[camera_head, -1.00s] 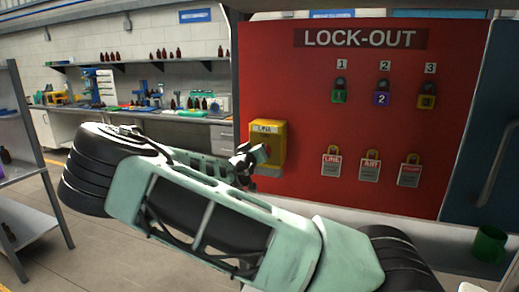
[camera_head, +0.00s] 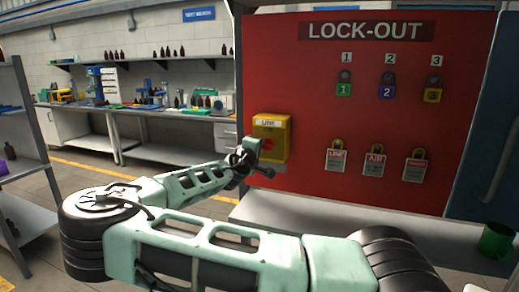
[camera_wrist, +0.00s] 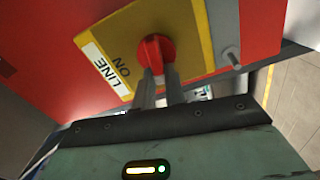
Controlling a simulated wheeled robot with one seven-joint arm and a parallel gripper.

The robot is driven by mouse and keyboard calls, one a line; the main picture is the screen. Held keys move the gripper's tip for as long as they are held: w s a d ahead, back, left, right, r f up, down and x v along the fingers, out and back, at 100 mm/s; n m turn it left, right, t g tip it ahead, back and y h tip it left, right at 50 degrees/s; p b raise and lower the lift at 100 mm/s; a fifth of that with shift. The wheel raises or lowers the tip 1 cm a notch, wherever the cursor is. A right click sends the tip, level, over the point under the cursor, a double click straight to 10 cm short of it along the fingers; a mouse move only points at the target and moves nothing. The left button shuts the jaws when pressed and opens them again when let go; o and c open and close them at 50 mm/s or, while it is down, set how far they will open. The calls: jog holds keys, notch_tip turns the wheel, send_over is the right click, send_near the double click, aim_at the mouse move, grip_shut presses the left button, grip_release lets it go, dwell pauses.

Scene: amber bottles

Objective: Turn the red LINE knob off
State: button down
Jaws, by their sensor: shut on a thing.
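The yellow LINE switch box (camera_head: 285,140) is mounted at the left edge of the red lock-out board. It also fills the upper middle of the wrist view (camera_wrist: 197,28), with a white label reading LINE and the word ON. Its red knob (camera_wrist: 152,48) stands out from the yellow face; in the head view the knob (camera_head: 267,145) is partly hidden by my gripper. My gripper (camera_wrist: 162,76) reaches the knob from below in the wrist view, its two fingers shut on it. In the head view my gripper (camera_head: 250,158) is at the box's lower left.
The red board (camera_head: 310,100) carries three numbered padlocks above and three tags below, including LINE and AIR. A green mug (camera_head: 496,241) stands at right. A shelf rack (camera_head: 30,150) stands at left.

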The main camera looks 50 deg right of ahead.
jog(key=shift+f+n, duration=0.2)
jog(key=shift+n, duration=0.9)
jog(key=c, duration=1.5)
grip_release()
jog(key=shift+o, duration=0.2)
jog(key=shift+a, duration=0.1)
jog(key=b+v, duration=0.6)
jog(key=v, duration=1.1)
jog(key=shift+s+a, duration=0.1)
jog(key=shift+a, duration=0.05)
